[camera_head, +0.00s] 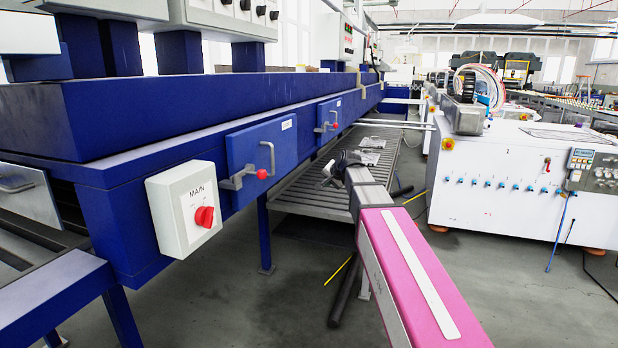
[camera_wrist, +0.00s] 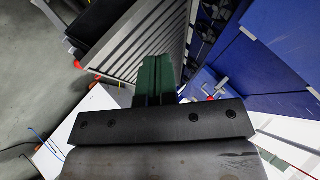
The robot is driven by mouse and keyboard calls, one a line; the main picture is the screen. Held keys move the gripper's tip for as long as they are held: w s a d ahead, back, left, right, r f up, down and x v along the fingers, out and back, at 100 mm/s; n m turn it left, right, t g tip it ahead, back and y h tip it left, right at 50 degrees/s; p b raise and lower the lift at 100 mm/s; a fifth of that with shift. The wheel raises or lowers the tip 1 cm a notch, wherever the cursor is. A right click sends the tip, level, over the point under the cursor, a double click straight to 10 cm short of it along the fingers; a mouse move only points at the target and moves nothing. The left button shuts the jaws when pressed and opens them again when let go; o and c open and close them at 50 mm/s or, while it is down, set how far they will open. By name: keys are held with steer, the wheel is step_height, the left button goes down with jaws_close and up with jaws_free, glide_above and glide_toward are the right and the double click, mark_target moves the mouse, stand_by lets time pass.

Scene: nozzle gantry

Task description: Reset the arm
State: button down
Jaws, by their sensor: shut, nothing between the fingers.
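My arm, pink with a grey end section, reaches forward at the lower right of the head view. My gripper (camera_wrist: 155,62) shows in the wrist view as two dark green fingers pressed together, with nothing between them. In the head view only a small dark shape shows at the far end of the arm, so the fingertips cannot be made out there. The gripper appears to hang in free air beside the long blue machine (camera_head: 210,145), and I see no contact with it.
A grey box labelled MAIN with a red knob (camera_head: 204,217) juts from the blue machine. Two metal latches with red knobs (camera_head: 249,170) stick out further along. A slatted grey conveyor (camera_head: 310,195) lies beyond my arm. A white cabinet (camera_head: 510,185) stands right; open floor lies between.

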steer(key=s+d+f+n+g+h, duration=0.1)
steer(key=s+d+f+n+g, duration=0.1)
steer(key=s+f, duration=0.8)
steer(key=s+d+f+n+g+h, duration=0.2)
steer(key=s+d+f+g, duration=0.2)
steer(key=s+f, duration=0.6)
steer(key=s+d+f+n+g+h, duration=0.1)
steer(key=s+d+f, duration=0.4)
steer(key=s+f, duration=0.6)
steer(key=shift+d+f+n+g, duration=0.2)
steer(key=shift+f+n+g, duration=0.25)
steer(key=shift+g, duration=0.45)
steer(key=shift+s+a+r, duration=0.1)
